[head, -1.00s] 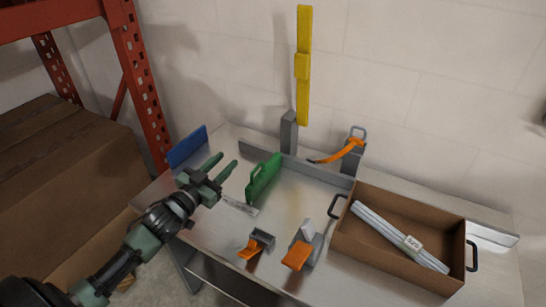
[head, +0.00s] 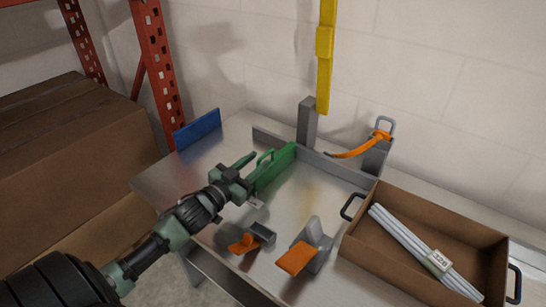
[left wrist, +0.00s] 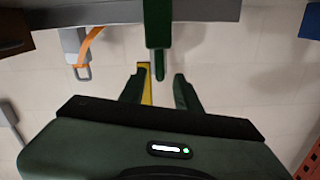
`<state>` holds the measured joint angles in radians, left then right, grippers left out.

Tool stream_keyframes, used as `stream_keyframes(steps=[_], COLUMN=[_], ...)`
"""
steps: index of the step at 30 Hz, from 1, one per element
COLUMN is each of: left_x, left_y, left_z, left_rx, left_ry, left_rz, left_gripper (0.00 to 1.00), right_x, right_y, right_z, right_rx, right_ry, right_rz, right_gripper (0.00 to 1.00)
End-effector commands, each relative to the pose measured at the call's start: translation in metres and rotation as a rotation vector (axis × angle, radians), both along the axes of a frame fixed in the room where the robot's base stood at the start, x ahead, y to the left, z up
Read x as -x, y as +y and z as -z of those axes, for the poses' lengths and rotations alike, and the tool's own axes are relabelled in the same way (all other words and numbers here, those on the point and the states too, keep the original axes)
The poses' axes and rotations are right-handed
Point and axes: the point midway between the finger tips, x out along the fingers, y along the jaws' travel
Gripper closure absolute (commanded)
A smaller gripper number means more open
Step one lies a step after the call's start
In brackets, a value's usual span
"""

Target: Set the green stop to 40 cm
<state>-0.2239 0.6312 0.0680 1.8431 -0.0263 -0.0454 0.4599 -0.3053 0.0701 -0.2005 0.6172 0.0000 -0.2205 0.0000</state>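The green stop (head: 274,168) is an upright green plate with a loop handle, standing on the metal table against the low grey fence. In the left wrist view its narrow green edge (left wrist: 158,28) hangs in from the top centre, as that view is upside down. My left gripper (head: 256,164) is open at the stop's near side. In the left wrist view its two fingers (left wrist: 158,92) are spread, with the green part lined up between them. I cannot tell whether they touch it. A small pale scale strip is mostly hidden below the gripper. My right gripper is not in view.
A blue plate (head: 197,130) stands at the table's left edge. Two grey clamps with orange levers (head: 296,258) sit at the front. A brown tray (head: 370,263) with pale rods is at right. A grey post, yellow bar (head: 325,70) and orange-strapped bracket (head: 376,150) are behind.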

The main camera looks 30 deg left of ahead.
Motion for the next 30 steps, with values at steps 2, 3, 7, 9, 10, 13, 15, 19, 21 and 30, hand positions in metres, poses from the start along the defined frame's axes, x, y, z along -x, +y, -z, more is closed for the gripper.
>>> stream_keyframes(steps=[2,3,7,9,10,13,15,19,21,30], left_x=[-0.002,-0.004,-0.018,-0.029,-0.034,-0.049,-0.058,-0.07,-0.074,-0.078], left_y=[0.0,0.0,-0.001,-0.002,-0.002,-0.004,-0.004,-0.006,-0.006,-0.006], left_z=[0.003,0.003,0.004,0.004,0.004,0.004,0.004,0.003,0.003,0.002], left_rx=[0.0,-0.001,-0.001,-0.001,-0.001,-0.001,-0.001,0.0,0.0,0.0], left_ry=[-0.001,-0.002,-0.003,-0.004,-0.004,-0.004,-0.002,-0.002,-0.001,0.001], left_rz=[0.0,0.0,0.001,0.001,0.0,0.001,-0.001,0.0,0.0,0.0], left_gripper=[0.67,0.67,0.67,0.67,0.67,0.67,0.67,0.67,0.67,0.67], right_x=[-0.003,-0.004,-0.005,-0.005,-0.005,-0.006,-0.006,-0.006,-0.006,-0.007], right_y=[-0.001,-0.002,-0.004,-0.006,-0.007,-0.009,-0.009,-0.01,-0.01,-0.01], right_z=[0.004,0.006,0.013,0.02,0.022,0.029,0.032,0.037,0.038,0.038], right_rx=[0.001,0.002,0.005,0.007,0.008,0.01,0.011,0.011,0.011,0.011], right_ry=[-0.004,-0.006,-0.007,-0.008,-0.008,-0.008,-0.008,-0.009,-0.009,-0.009], right_rz=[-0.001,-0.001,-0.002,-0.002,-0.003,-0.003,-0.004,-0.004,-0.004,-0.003], right_gripper=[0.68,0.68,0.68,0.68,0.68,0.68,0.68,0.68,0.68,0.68])
